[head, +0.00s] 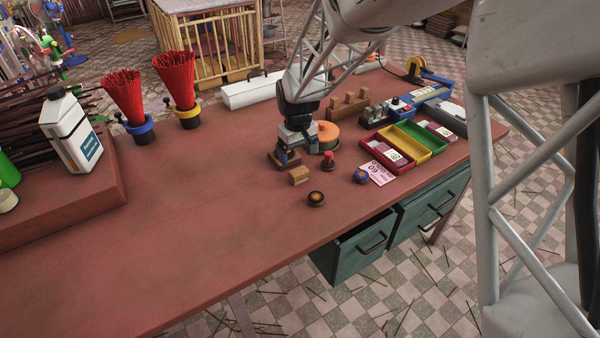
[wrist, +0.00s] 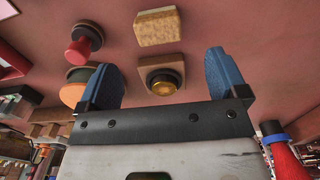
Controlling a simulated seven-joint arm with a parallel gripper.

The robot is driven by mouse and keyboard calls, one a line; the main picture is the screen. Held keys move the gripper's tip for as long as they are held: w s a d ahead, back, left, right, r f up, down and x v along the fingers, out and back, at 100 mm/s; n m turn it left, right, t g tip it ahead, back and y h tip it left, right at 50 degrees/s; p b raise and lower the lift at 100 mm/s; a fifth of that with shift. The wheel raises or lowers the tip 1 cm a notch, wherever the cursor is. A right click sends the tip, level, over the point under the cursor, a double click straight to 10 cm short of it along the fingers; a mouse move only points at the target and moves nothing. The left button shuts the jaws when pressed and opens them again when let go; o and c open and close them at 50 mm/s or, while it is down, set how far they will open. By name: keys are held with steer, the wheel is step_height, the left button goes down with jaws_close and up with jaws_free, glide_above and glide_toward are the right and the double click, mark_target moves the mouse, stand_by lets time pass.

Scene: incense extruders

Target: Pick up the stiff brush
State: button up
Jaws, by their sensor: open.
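A small tan block (head: 299,176), which looks like the stiff brush, lies on the red-brown table just in front of my gripper. In the wrist view the tan block (wrist: 158,27) is beyond the fingertips, apart from them; bristles are too small to tell. My gripper (head: 289,156) is low over the table. In the wrist view my gripper (wrist: 170,68) has its two blue fingers wide apart, with nothing held. A square wooden piece with a round brass part (wrist: 162,78) shows between the fingers; in the head view this wooden piece (head: 273,159) is partly hidden by my gripper.
A red-knobbed piece (head: 328,160), a dark round piece (head: 316,199) and a blue round piece (head: 360,176) stand nearby. An orange disc (head: 328,135) is behind my gripper. Coloured trays (head: 424,131) lie to the right. The table's left middle is clear.

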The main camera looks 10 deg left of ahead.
mark_target(299, 170)
steer(key=shift+f, duration=0.1)
steer(key=shift+f, duration=1.25)
steer(key=shift+d+f, duration=0.15)
steer(key=shift+f, duration=2.45)
steer(key=c, duration=1)
